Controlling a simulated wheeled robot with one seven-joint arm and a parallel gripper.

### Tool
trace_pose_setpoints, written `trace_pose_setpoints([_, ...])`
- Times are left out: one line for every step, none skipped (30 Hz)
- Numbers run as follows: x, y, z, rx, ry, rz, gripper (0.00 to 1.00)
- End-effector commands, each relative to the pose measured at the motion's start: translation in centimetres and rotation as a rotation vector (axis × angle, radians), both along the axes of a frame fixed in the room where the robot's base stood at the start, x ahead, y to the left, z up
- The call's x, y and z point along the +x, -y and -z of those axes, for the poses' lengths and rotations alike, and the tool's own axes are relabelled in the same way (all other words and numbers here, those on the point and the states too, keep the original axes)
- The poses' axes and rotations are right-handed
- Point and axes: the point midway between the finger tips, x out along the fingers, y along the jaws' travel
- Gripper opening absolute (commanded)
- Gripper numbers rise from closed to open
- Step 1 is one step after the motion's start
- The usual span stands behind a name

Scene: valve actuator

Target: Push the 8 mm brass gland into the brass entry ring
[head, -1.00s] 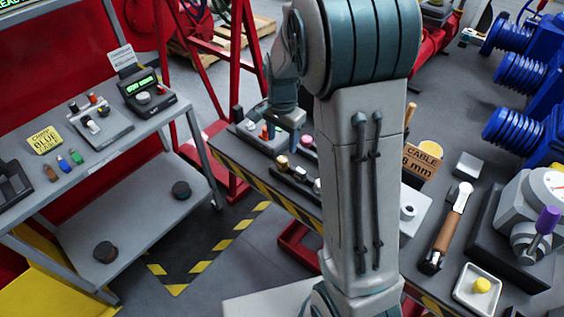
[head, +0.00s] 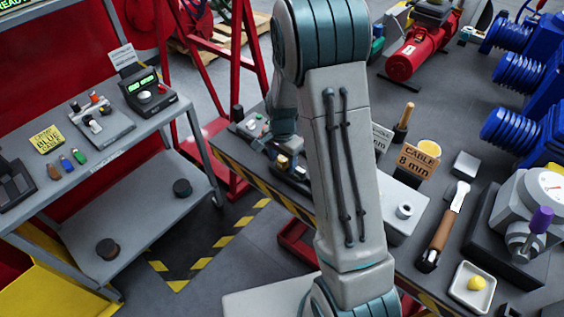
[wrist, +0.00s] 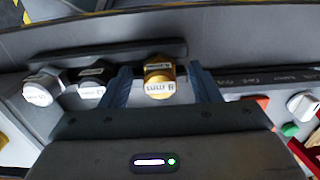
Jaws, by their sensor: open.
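The 8 mm brass gland (wrist: 159,78) sits in a dark rack, its label facing the wrist camera. My gripper (wrist: 161,88) is open, with one blue-grey finger on each side of the gland and small gaps showing. In the head view the brass gland (head: 283,162) shows below my gripper, whose fingers are hard to make out there. I cannot make out the brass entry ring in either view. The grey valve actuator (head: 541,190) stands at the right of the bench.
A "CABLE 8 mm" sign (head: 416,161), a wooden-handled tool (head: 439,235) and a white tray (head: 459,296) are on the bench. Blue ribbed housings (head: 508,131) stand behind.

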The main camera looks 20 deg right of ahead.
Motion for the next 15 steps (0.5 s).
trace_pose_setpoints([0.00,0.00,-0.01,0.000,0.000,0.000,0.56])
trace_pose_setpoints([0.01,0.01,-0.01,0.000,0.000,0.000,0.54])
trace_pose_setpoints([0.01,0.01,-0.01,0.000,0.000,0.000,0.42])
trace_pose_setpoints([0.01,0.01,-0.02,0.000,0.000,0.000,0.34])
trace_pose_setpoints([0.01,0.01,-0.02,0.000,0.000,0.000,0.26])
trace_pose_setpoints([0.01,0.00,-0.02,0.000,0.000,0.000,0.15])
trace_pose_setpoints([0.01,0.00,-0.03,0.000,0.000,0.000,0.07])
trace_pose_setpoints([0.02,0.01,-0.03,0.000,0.000,0.000,0.07])
trace_pose_setpoints([0.02,0.01,-0.04,0.000,0.000,0.000,0.07])
trace_pose_setpoints([0.03,0.00,-0.05,0.000,0.000,0.000,0.07])
trace_pose_setpoints([0.02,0.01,-0.05,0.000,0.000,0.000,0.07])
trace_pose_setpoints([0.02,0.01,-0.05,0.000,0.000,0.000,0.07])
trace_pose_setpoints([0.03,0.00,-0.05,0.000,0.000,0.000,0.07])
trace_pose_setpoints([0.03,0.00,-0.05,0.001,0.001,0.000,0.07])
trace_pose_setpoints([0.03,0.00,-0.07,0.000,0.001,0.000,0.07])
